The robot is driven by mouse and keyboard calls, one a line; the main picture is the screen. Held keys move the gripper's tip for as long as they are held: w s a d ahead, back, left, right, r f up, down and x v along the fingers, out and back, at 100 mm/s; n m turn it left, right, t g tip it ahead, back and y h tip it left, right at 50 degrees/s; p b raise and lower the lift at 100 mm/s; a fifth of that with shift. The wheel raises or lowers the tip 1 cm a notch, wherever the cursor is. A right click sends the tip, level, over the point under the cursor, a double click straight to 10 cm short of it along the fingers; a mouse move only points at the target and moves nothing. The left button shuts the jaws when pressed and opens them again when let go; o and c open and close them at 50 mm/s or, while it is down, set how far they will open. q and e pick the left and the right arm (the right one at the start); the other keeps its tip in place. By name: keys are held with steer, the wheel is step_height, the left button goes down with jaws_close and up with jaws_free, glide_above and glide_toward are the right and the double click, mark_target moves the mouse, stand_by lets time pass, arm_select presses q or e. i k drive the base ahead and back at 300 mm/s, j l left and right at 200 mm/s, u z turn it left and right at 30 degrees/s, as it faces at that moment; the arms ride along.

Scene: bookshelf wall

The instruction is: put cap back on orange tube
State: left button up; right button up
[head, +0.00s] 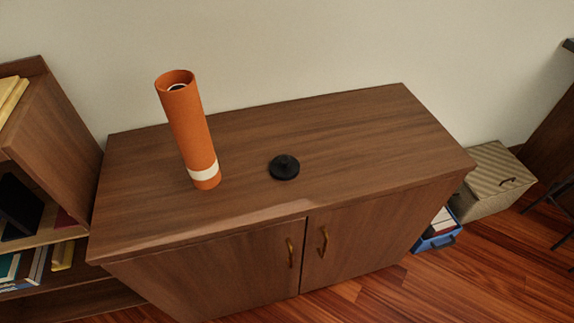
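The orange tube (187,128) stands upright on the left part of the wooden cabinet top. It has a white band near its bottom, and its top end is open. Something pale and dark shows inside the opening. A round black cap (284,168) with a raised knob lies on the cabinet top to the right of the tube, apart from it. Neither of my grippers is in the head view.
The wooden cabinet (330,125) has two doors with brass handles, and its top is otherwise clear. A bookshelf (65,120) adjoins on the left. A striped box (493,178) and a blue bin (436,240) with books stand on the floor at the right. A wall is behind.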

mark_target(183, 108)
steer(key=u, duration=1.6)
steer(key=k+l, duration=0.25)
steer(key=l, duration=0.15)
steer(key=k+l, duration=0.2)
steer(key=l, duration=0.2)
steer(key=k+l, duration=0.25)
steer(key=l, duration=0.15)
steer(key=k+l, duration=0.2)
steer(key=l, duration=0.2)
